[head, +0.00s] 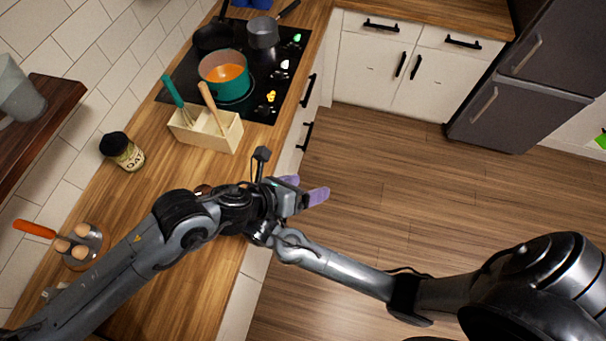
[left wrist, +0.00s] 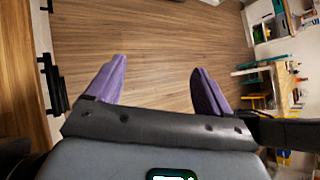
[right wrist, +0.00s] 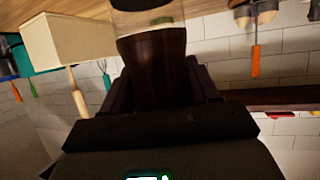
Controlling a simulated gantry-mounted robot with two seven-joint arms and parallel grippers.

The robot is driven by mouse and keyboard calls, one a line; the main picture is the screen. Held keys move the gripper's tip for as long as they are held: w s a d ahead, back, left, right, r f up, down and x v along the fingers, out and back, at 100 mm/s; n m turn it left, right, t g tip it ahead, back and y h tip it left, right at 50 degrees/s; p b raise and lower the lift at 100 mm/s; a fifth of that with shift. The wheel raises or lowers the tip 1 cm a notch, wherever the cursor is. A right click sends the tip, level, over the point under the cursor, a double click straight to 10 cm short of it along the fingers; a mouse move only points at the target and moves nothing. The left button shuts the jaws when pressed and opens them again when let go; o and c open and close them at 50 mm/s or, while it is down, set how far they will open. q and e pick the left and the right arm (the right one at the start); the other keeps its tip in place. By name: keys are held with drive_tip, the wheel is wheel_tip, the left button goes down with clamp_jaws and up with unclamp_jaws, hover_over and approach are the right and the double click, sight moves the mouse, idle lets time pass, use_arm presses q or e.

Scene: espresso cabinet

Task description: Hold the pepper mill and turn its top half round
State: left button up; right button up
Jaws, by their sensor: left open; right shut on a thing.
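The pepper mill (right wrist: 154,62) shows in the right wrist view, with a dark brown wooden part and a clear section beyond it. My right gripper (right wrist: 160,88) is shut on the dark wooden part, one finger on each side. In the head view, the mill and the right gripper are largely hidden behind my arms. My left gripper (head: 304,190) has purple fingertips spread apart. In the left wrist view, the left gripper (left wrist: 158,70) is open and empty, with only floor between its fingers, apart from the mill.
A cream utensil box (head: 222,135), an oat jar (head: 128,155) and an egg holder (head: 98,240) stand on the wooden counter (head: 175,165). A teal pot (head: 228,88) with orange contents sits on the black hob. Open floor (head: 400,200) lies to the right.

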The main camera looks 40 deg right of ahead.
use_arm(q)
drive_tip(key=shift+s+d+r+n+h, duration=0.25)
drive_tip(key=shift+s+d+r+n, duration=0.1)
drive_tip(key=shift+d+r, duration=0.2)
drive_tip(key=shift+s+d+r+n+h, duration=0.25)
drive_tip(key=shift+s+d+r+n, duration=0.1)
drive_tip(key=shift+d+r, duration=0.15)
drive_tip(key=shift+w+f, duration=0.1)
wheel_tip(320, 180, up, 4)
drive_tip(key=n+y, duration=1.2)
drive_tip(key=n, duration=0.6)
hover_over(201, 192)
drive_tip(key=shift+t, duration=0.4)
wheel_tip(201, 192, down, 11)
drive_tip(key=c, duration=1)
drive_tip(key=shift+o, duration=0.2)
